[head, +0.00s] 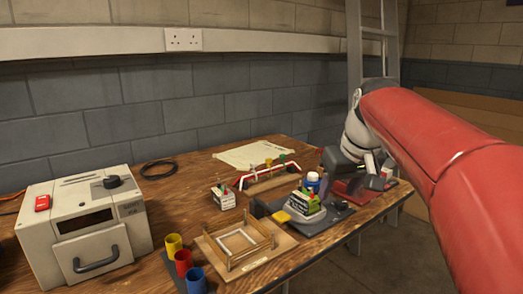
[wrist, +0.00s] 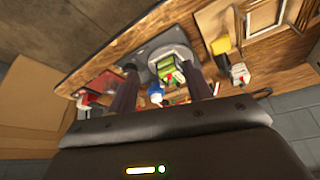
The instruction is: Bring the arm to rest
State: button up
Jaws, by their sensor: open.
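My red arm reaches in from the right of the head view. My gripper (head: 357,174) is over the right end of the wooden workbench (head: 140,195), just right of a blue-capped bottle (head: 312,181) and a green-and-white box (head: 304,202). In the wrist view, the two dark fingers of my gripper (wrist: 163,76) are spread apart with nothing held between them. The green-and-white box (wrist: 169,70) and the blue-capped bottle (wrist: 155,94) show beyond the fingers. I cannot tell the exact height of the fingertips above the bench. A red tray (head: 350,188) is partly hidden behind the gripper.
A beige oven-like unit (head: 85,228) stands at the left. Yellow, red and blue cups (head: 184,262) and a wooden frame (head: 238,243) are at the front. A red-railed rack (head: 268,178) is behind them. A ladder (head: 391,45) leans behind my arm. Open floor lies right of the bench.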

jog(key=s+f+m, duration=0.1)
jog(key=s+f, duration=0.7)
jog(key=s, duration=0.3)
jog(key=s+f+m+t+h, duration=0.1)
jog(key=s+f+m, duration=0.1)
jog(key=s+f, duration=0.6)
jog(key=s, duration=0.3)
jog(key=shift+a+f, duration=0.2)
jog(key=shift+a, duration=0.15)
jog(key=shift+o, duration=0.2)
